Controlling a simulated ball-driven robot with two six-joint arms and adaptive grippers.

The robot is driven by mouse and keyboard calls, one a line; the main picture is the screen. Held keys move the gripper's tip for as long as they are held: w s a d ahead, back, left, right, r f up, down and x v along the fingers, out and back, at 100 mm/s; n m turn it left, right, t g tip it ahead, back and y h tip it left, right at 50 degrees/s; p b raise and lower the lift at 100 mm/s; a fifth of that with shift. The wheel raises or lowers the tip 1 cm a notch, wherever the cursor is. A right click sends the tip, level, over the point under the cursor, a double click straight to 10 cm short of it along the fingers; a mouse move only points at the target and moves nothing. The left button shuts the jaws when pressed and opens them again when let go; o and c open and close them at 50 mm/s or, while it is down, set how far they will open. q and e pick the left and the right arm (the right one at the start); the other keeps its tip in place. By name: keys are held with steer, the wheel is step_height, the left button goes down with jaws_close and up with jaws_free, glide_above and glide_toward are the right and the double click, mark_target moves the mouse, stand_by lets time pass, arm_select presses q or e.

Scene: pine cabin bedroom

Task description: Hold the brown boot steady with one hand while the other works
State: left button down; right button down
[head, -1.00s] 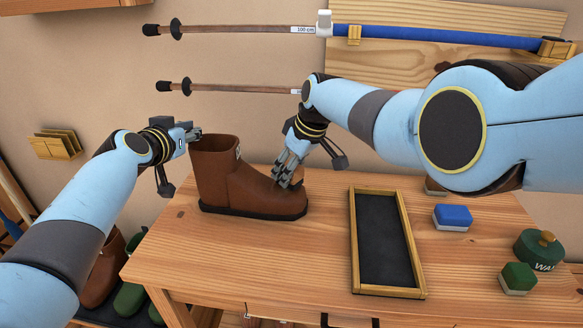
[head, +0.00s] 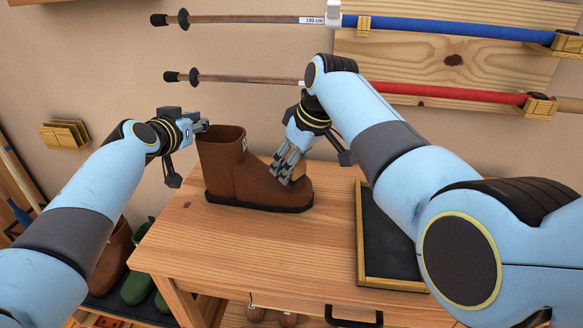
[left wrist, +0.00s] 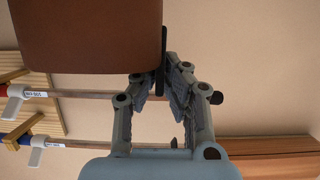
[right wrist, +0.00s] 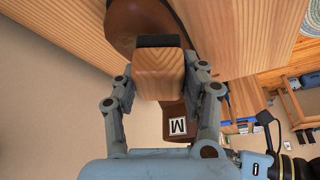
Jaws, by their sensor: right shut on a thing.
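The brown boot (head: 240,177) stands upright on the wooden table, toe to the right. My right gripper (head: 286,172) is shut on a wooden block with a dark underside, which looks like a brush (right wrist: 159,75). The block is at the boot's toe; the head view mostly hides it. My left gripper (head: 203,125) is at the top back edge of the boot's shaft. In the left wrist view its fingers (left wrist: 163,85) are close together beside the boot (left wrist: 90,35), with a thin dark strip (left wrist: 164,45) between or behind them. Whether they grip it is unclear.
A dark tray with a wooden rim (head: 360,240) lies right of the boot, partly behind my right arm. Bare table (head: 250,250) lies in front of the boot. Green boots (head: 137,285) stand below at left. Poles (head: 245,20) hang on the wall behind.

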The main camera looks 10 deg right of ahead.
steer(key=shift+r, duration=2.7)
steer(key=shift+s+f, duration=0.1)
steer(key=shift+f, duration=0.1)
